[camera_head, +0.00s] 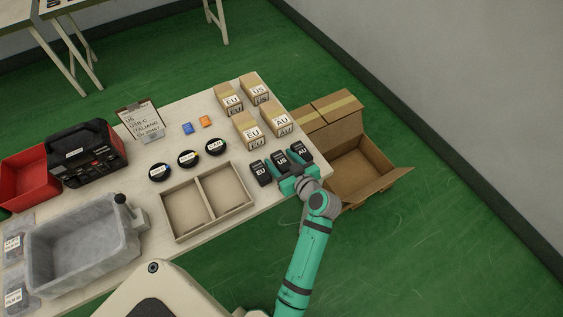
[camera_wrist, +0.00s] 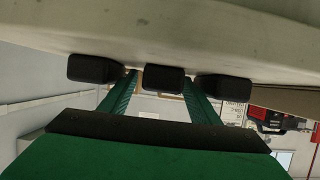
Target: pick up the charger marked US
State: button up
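Three black chargers stand in a row near the table's right end in the head view: EU (camera_head: 261,173), US (camera_head: 281,161) in the middle, and AU (camera_head: 300,151). My teal gripper (camera_head: 293,173) is low at the table edge, right by the US charger. In the wrist view, which looks upside down, the middle charger (camera_wrist: 164,78) lies between my open fingertips (camera_wrist: 161,80). A small gap shows at the left finger; contact at the right one is unclear. The two outer chargers (camera_wrist: 94,69) (camera_wrist: 222,88) are outside the fingers. Labels are not visible there.
The divided tray (camera_head: 207,200) is left of the chargers. Labelled boxes (camera_head: 249,131) stand behind them. An open cardboard box (camera_head: 366,170) is on the floor to the right. Black round spools (camera_head: 188,159), a grey bin (camera_head: 80,246) and a power unit (camera_head: 88,155) are further left.

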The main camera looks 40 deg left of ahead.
jog(key=c, duration=1.2)
jog(key=shift+o, duration=0.2)
jog(key=shift+r, duration=0.1)
